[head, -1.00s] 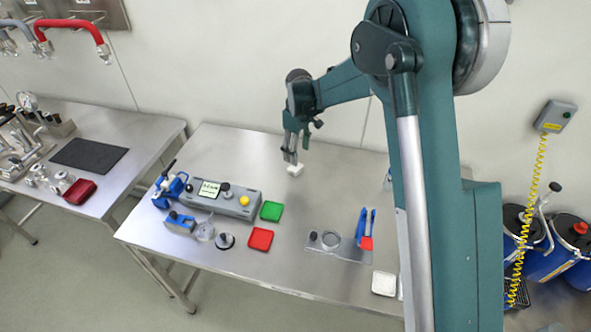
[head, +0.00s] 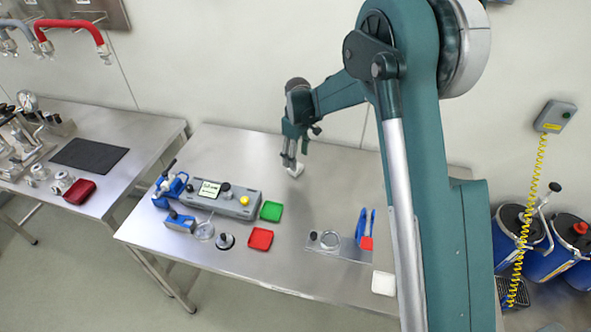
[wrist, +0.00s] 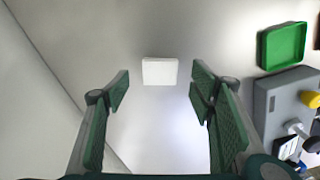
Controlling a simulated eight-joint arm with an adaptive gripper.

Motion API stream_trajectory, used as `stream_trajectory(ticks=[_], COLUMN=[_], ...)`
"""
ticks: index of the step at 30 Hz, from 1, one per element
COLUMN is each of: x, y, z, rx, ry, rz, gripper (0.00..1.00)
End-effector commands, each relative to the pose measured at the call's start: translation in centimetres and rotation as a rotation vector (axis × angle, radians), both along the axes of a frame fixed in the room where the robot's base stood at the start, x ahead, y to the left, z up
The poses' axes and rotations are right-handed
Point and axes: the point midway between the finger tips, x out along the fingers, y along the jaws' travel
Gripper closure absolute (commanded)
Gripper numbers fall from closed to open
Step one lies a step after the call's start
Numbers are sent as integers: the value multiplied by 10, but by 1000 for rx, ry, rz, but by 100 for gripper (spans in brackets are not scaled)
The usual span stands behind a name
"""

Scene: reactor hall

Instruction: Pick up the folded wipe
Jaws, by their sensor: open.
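The folded wipe is a small white block (head: 297,171) lying on the steel table near its back middle. In the wrist view the folded wipe (wrist: 159,71) lies ahead of and centred between the fingers. My gripper (head: 290,163) points down at the wipe in the head view and partly covers it. In the wrist view my gripper (wrist: 158,92) is open, with a green pad on each side and nothing between them. Whether the fingertips are level with the wipe is hard to tell.
A grey device (head: 222,200) with a yellow knob stands left of the wipe. A green tray (head: 271,211) and a red tray (head: 260,239) lie in front. A plate with blue tweezers (head: 364,225) lies to the right. The table around the wipe is clear.

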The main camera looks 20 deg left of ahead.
Motion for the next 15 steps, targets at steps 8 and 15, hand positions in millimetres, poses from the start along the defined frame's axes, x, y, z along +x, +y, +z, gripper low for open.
stream_trajectory(ticks=[8, 15], x=[0, 1], y=[0, 2], z=[-3, -22], rx=[0, 0], ry=[0, 0], rz=[0, 0], gripper=[45, 45])
